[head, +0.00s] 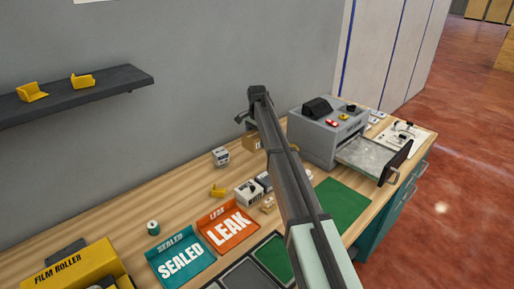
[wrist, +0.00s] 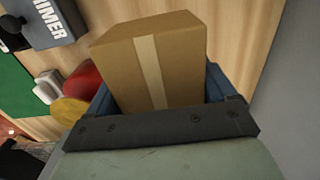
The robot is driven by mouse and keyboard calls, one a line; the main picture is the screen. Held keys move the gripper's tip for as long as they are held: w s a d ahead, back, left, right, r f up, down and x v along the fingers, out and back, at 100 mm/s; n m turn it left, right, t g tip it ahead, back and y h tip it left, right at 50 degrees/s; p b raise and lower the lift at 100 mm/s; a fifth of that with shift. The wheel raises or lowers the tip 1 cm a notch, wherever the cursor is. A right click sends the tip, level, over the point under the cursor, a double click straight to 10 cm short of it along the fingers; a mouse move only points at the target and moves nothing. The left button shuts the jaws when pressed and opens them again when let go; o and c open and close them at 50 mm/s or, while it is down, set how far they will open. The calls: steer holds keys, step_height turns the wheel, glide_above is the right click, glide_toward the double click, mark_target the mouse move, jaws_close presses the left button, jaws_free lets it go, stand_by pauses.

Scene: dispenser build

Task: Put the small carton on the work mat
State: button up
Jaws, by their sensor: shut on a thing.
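A small brown carton (wrist: 160,65) with a pale tape strip fills the space between the blue fingers of my gripper (wrist: 158,92) in the wrist view; the gripper is shut on it. In the head view the carton (head: 249,143) shows at the back of the bench near the wall, partly hidden by my arm. I cannot tell whether it touches the bench. A plain green mat (head: 343,205), likely the work mat, lies at the bench's right front, partly hidden by my arm. A green patch also shows at the wrist view's left edge (wrist: 12,92).
A grey machine (head: 325,130) with an open metal drawer stands right of the carton. Small printed boxes (head: 248,192) and a yellow piece (head: 218,190) lie left of my arm. The LEAK tray (head: 228,232), SEALED tray (head: 181,258) and yellow film roller (head: 75,270) are further left.

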steer(key=shift+r, duration=1.45)
step_height(320, 180, up, 5)
steer(key=shift+r, duration=0.15)
steer(key=s+d, duration=0.7)
steer(key=d, duration=0.3)
steer(key=s+d, duration=0.7)
steer(key=d, duration=0.2)
glide_above(334, 202)
step_height(334, 202, down, 2)
steer(key=shift+s+f, duration=0.1)
steer(key=shift+f, duration=6.65)
steer(key=shift+f, duration=0.1)
steer(key=o, duration=1.1)
steer(key=shift+c, duration=0.2)
